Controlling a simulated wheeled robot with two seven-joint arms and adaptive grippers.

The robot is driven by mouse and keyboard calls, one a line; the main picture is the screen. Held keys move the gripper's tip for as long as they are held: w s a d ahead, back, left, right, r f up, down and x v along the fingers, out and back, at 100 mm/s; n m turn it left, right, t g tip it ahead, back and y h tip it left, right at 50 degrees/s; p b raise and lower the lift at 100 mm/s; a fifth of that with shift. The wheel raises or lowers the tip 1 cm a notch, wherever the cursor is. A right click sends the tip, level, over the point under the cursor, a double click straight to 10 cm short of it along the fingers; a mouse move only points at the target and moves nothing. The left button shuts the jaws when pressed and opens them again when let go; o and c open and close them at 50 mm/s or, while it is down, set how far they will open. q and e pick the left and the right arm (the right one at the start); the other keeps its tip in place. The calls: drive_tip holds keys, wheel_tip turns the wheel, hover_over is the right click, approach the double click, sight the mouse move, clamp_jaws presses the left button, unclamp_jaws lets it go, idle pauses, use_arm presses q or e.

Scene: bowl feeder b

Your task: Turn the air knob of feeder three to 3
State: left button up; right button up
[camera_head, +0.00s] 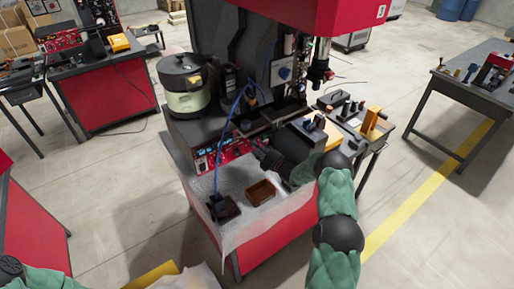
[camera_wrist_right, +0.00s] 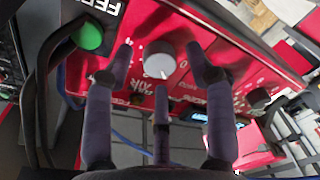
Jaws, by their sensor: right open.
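A red control panel (camera_head: 222,155) sits at the front of the grey-topped bench, below the bowl feeder. In the right wrist view the panel (camera_wrist_right: 290,62) carries a grey round knob (camera_wrist_right: 158,58) with a short white pointer mark near its lower edge. My right gripper (camera_head: 259,148) is at the panel. In the wrist view its open fingers (camera_wrist_right: 160,72) stand around the knob, one each side and one below; I cannot tell whether they touch it.
A green button (camera_wrist_right: 90,36) and a black knob (camera_wrist_right: 258,97) flank the grey knob. Dark cables pass at the left. A brown tray (camera_head: 261,192) and a dark block with a blue cable (camera_head: 222,208) are on the bench front. A feeder bowl (camera_head: 184,82) stands behind.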

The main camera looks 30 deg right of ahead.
drive_tip(key=shift+w+a, duration=0.1)
drive_tip(key=shift+w, duration=0.3)
clamp_jaws()
